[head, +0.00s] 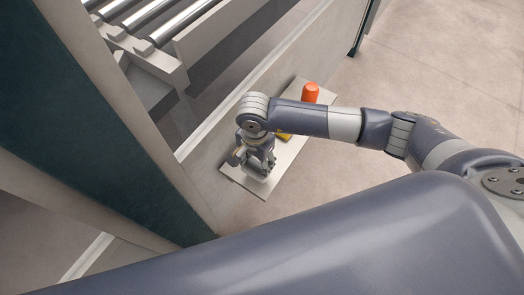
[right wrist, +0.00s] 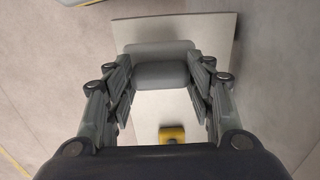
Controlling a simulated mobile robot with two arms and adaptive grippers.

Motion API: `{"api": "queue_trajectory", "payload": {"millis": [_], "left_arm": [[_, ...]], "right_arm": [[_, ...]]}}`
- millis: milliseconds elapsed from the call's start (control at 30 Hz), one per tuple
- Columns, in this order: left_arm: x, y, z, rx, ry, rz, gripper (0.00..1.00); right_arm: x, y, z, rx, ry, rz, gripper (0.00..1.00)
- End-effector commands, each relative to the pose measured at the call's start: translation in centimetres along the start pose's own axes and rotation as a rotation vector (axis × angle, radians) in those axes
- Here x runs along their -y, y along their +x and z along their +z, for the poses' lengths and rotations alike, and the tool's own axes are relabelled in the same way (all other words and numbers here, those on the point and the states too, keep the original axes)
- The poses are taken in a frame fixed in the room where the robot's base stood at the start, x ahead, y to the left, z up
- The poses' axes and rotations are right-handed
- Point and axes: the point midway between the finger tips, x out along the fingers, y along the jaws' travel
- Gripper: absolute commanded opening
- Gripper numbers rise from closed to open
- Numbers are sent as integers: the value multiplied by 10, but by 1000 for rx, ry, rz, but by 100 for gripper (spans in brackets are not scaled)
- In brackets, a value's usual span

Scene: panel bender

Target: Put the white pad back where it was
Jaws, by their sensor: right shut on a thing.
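My right gripper (head: 258,158) hangs over the near end of a narrow pale shelf (head: 287,155). In the right wrist view its fingers (right wrist: 162,82) are closed on the two sides of a pale grey-white pad (right wrist: 160,50), which looks like the white pad. The pad lies over the shelf plate (right wrist: 222,30) in that view; I cannot tell whether it touches it. In the head view the gripper mostly hides the pad. My left gripper is not in view.
A yellow thing (head: 285,136) lies on the shelf beside the gripper and shows in the right wrist view (right wrist: 171,134). An orange cylinder (head: 310,92) stands farther along. Machine rollers (head: 155,20) are at upper left. Open floor (head: 420,75) lies right.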

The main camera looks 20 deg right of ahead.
Motion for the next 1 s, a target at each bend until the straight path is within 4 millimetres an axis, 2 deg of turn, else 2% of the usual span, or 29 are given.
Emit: {"api": "queue_trajectory", "payload": {"millis": [33,100,400,500,600,967,1000], "left_arm": [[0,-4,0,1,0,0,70],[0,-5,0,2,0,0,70],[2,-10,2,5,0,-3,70],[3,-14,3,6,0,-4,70],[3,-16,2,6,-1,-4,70],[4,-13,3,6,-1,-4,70],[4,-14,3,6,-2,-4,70]], "right_arm": [[3,0,-12,-1,5,2,30],[6,1,-23,0,3,1,30],[14,5,-52,0,3,0,30],[12,25,-47,4,0,4,30],[13,36,-48,3,0,0,30],[13,42,-48,1,-2,-1,30],[13,41,-48,1,-2,-1,58]]}}
